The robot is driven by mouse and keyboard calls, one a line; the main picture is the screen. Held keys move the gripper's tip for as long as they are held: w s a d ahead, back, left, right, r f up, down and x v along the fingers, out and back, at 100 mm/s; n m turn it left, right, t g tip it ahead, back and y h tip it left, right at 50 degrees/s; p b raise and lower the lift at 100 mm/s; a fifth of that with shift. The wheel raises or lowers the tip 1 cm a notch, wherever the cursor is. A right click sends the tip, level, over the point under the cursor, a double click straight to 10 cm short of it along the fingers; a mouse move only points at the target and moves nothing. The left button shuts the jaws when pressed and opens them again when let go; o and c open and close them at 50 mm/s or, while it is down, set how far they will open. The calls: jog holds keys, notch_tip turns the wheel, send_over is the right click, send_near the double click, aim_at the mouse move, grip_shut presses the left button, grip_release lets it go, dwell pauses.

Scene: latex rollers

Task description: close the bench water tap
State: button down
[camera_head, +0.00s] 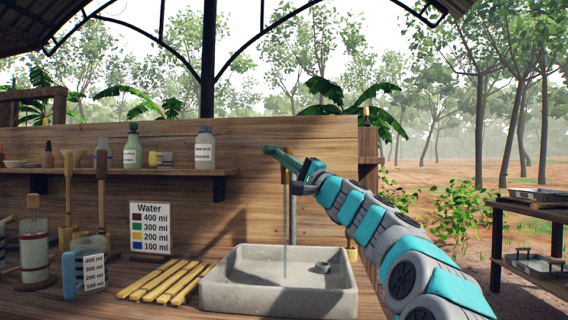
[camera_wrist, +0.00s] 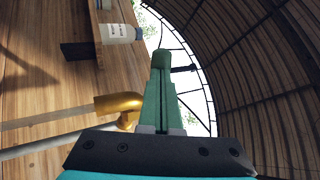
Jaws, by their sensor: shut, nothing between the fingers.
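The bench water tap shows in the wrist view as a brass elbow (camera_wrist: 119,103) on a grey pipe (camera_wrist: 50,146), left of my fingers. In the head view the tap's upright pipe (camera_head: 293,218) rises behind the stone basin (camera_head: 280,300), and my gripper partly hides its top. A thin pale water stream (camera_head: 285,240) appears to fall into the basin. My gripper (camera_head: 268,150) is shut and empty, its green fingers pointing left above the tap. In the wrist view the fingertips (camera_wrist: 161,60) are together. I cannot tell whether the gripper touches the tap; its handle is not clearly seen.
A wooden back panel (camera_head: 260,137) with a shelf holding bottles (camera_head: 204,148) stands behind the bench. Left of the basin are yellow wooden slats (camera_head: 165,280), a water sign (camera_head: 150,228) and several containers. A side table (camera_head: 530,205) stands at the right.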

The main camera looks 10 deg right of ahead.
aim_at(271, 154)
jog(key=shift+a+f+h+b, duration=0.2)
jog(key=shift+h+b, duration=0.2)
jog(key=shift+b, duration=0.15)
jog(key=m+t+h+b, duration=0.1)
jog(key=m+h+b, duration=0.1)
jog(key=h, duration=0.1)
jog(key=w+a+m+t+h+b, duration=0.1)
jog(key=h+b, duration=0.1)
jog(key=h, duration=0.1)
jog(key=a+m+t+h+b, duration=0.1)
jog(key=m+t+h+b, duration=0.1)
jog(key=h, duration=0.1)
jog(key=shift+w+a+r+m+h, duration=0.25)
jog(key=shift+w+m+h, duration=0.05)
jog(key=shift+w+h, duration=0.1)
jog(key=shift+w+a+m+h, duration=0.15)
jog(key=shift+m+h, duration=0.25)
jog(key=shift+h, duration=0.4)
jog(key=shift+w+m+h, duration=0.25)
jog(key=shift+m+h, duration=0.15)
jog(key=shift+h, duration=0.4)
jog(key=m+h+p, duration=0.1)
jog(key=h, duration=0.1)
jog(key=w+m+h+p, duration=0.1)
jog(key=a+h+p, duration=0.1)
jog(key=h, duration=0.1)
jog(key=shift+w+m+h, duration=0.3)
jog(key=shift+m, duration=0.1)
jog(key=shift+g+h, duration=0.3)
jog(key=shift+h, duration=0.1)
